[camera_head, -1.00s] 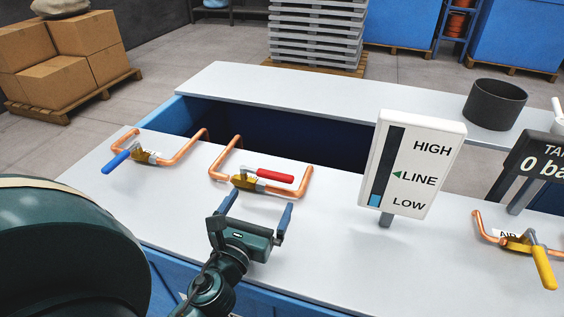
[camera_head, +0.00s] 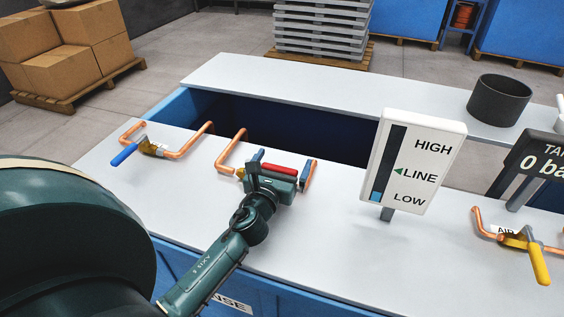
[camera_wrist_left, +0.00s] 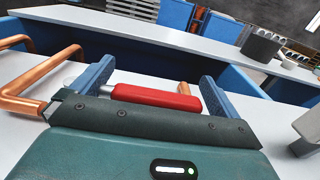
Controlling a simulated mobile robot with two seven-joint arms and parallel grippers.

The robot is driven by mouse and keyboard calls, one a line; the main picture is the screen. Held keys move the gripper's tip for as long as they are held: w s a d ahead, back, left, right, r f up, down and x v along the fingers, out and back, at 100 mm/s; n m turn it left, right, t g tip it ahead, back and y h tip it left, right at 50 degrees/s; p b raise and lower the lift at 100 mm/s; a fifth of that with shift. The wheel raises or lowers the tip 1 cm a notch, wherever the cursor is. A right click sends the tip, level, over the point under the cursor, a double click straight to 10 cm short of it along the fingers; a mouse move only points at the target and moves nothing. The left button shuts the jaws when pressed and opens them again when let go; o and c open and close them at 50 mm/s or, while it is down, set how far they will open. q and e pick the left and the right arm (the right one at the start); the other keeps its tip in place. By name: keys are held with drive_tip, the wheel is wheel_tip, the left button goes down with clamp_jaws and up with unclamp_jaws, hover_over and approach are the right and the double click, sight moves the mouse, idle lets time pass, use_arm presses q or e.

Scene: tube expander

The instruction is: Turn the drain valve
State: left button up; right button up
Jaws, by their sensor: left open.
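A valve with a red lever (camera_head: 280,170) sits on a copper pipe (camera_head: 232,152) on the white bench top. The lever points right. My left gripper (camera_head: 281,166) is open at this valve, one finger to each end of the red lever, and hides most of the valve body. In the left wrist view the red lever (camera_wrist_left: 157,96) lies between the two blue fingers of the gripper (camera_wrist_left: 155,85); contact cannot be told. A blue-levered valve (camera_head: 124,155) stands to the left. No readable label marks either valve as the drain. My right gripper is not in view.
A level sign (camera_head: 418,165) marked HIGH, LINE and LOW stands right of the gripper, its blue bar near LOW. A yellow-levered valve (camera_head: 538,263) is at far right. Behind lies an open blue tank (camera_head: 175,115); a black cylinder (camera_head: 499,101) stands on the back ledge.

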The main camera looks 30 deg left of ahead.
use_arm(q)
drive_tip(key=c, duration=1.3)
